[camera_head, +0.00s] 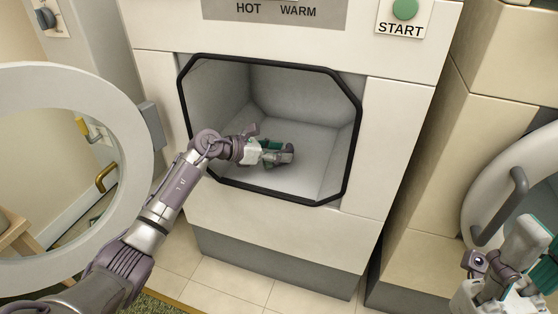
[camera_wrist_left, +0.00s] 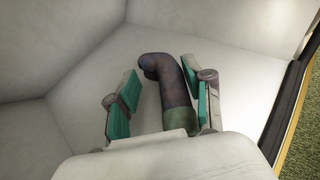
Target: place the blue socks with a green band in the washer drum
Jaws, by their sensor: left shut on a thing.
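The washer drum (camera_head: 310,175) is a grey, open cavity behind a black octagonal rim in the white machine. My left gripper (camera_head: 276,152) reaches through the opening, with its fingers inside the drum. In the left wrist view, one dark blue sock (camera_wrist_left: 172,80) with a green band (camera_wrist_left: 209,118) lies between the teal-padded fingers (camera_wrist_left: 160,105). My left gripper is shut on it near the band. The sock's bent toe points away, over the drum floor; contact with the floor cannot be told. My right gripper (camera_head: 512,268) is at the lower right, partly cut off, and its opening is unclear.
The round white washer door (camera_head: 135,150) stands swung open at the left, near my left arm. Another machine (camera_head: 430,215) stands at the right, with a round door and dark handle (camera_head: 503,208). The drum floor around the sock is clear. A START button (camera_head: 405,9) is above.

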